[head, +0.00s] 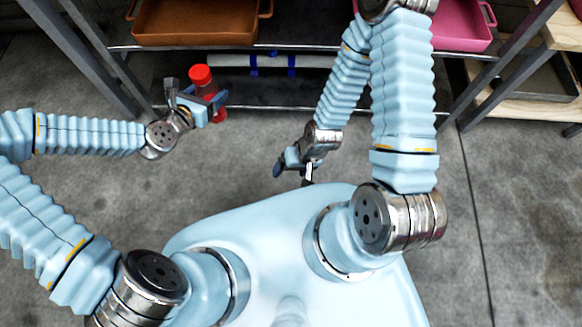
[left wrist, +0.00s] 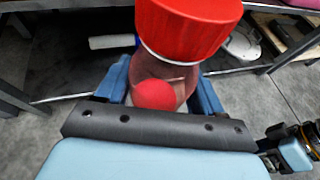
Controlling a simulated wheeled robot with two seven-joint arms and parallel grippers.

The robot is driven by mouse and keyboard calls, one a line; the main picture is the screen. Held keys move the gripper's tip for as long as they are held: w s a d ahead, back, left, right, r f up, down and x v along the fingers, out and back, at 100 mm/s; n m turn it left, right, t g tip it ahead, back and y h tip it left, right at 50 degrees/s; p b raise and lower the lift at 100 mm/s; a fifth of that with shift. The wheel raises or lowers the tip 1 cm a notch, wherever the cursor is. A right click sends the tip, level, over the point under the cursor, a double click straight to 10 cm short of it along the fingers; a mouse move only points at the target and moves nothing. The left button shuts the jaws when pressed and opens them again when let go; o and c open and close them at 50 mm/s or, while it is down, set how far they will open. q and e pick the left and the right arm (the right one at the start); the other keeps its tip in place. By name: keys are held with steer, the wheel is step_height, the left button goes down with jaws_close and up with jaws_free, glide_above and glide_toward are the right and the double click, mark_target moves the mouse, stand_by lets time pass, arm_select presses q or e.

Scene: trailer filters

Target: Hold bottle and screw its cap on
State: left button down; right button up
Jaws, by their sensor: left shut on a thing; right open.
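The bottle (head: 211,92) has a clear reddish body and a red cap (head: 201,75) at its top. My left gripper (head: 202,103) is shut on the bottle's body and holds it above the floor, in front of the shelf. In the left wrist view the red cap (left wrist: 188,28) is large and close, sitting at the top of the bottle (left wrist: 165,75) between the blue fingers (left wrist: 163,90). A round red shape shows low on the bottle. I cannot tell how tightly the cap sits. My right gripper (head: 294,164) is open and empty, lower and to the right of the bottle.
A metal shelf rack stands behind, with a brown tray (head: 195,38) and a pink tray (head: 462,42) on it. A white tube with blue clamps (head: 272,60) lies lower on the rack. A wooden stand (head: 530,108) is at the right. Grey floor (head: 245,150) is clear between the grippers.

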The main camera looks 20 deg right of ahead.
arm_select(q)
steer(key=a+f+n+t+y, duration=0.3)
steer(key=a+n+y, duration=0.5)
steer(key=a, duration=0.8)
steer(key=shift+w+f+y, duration=0.25)
steer(key=shift+f+y, duration=0.05)
